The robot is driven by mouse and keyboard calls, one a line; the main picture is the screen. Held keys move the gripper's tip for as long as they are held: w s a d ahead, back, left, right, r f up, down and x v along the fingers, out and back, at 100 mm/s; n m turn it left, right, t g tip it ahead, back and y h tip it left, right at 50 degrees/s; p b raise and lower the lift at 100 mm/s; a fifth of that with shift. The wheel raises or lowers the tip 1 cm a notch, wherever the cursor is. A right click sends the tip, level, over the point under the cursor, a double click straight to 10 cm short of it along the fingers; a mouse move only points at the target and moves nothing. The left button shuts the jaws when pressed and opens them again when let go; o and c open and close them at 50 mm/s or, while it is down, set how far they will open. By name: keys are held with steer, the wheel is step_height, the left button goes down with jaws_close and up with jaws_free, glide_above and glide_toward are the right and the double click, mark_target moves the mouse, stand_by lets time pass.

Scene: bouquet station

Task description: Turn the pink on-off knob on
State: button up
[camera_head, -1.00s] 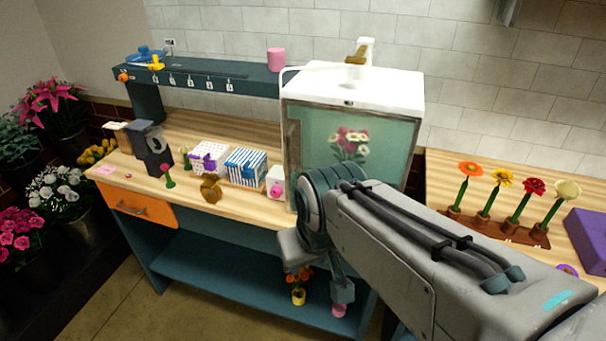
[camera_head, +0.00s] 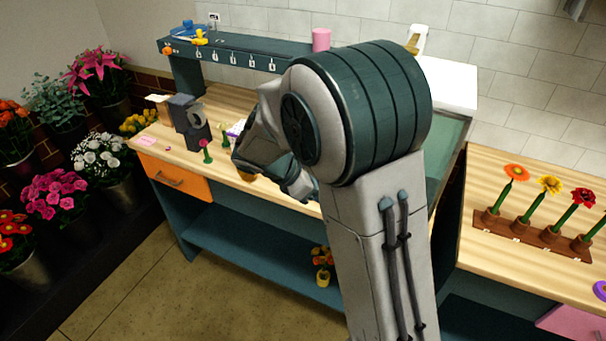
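The small white box with the round pink knob is not visible now. It stood on the wooden worktop (camera_head: 228,98) just left of the glass-fronted white cabinet (camera_head: 447,85), and my arm now covers that spot. My gripper (camera_head: 300,186) is low over the front edge of the worktop, partly covered by my own wrist. Its fingers are not clear enough to tell open from shut. I cannot tell whether it touches anything.
A pink cylinder (camera_head: 321,40) stands on the dark raised shelf (camera_head: 240,58). A dark grey holder (camera_head: 190,122) and a red flower (camera_head: 206,150) stand on the worktop's left. A flower rack (camera_head: 530,235) stands at right.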

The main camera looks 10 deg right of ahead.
steer(key=w+a+f+n+t+h+p, duration=0.1)
steer(key=w+a+f+n+t+h, duration=0.4)
steer(key=w+a+f+n, duration=0.75)
steer(key=shift+n+t+y, duration=0.5)
steer(key=shift+n+t, duration=0.2)
steer(key=shift+n, duration=0.25)
steer(key=r+p+x, duration=0.1)
steer(key=x, duration=0.3)
steer(key=d+r+p+x, duration=0.1)
steer(key=p+x, duration=0.1)
steer(key=x, duration=0.3)
steer(key=p+x, duration=0.1)
steer(key=x, duration=0.3)
steer(key=shift+s+d+r, duration=0.3)
steer(key=shift+d+r, duration=0.05)
steer(key=shift+d, duration=0.05)
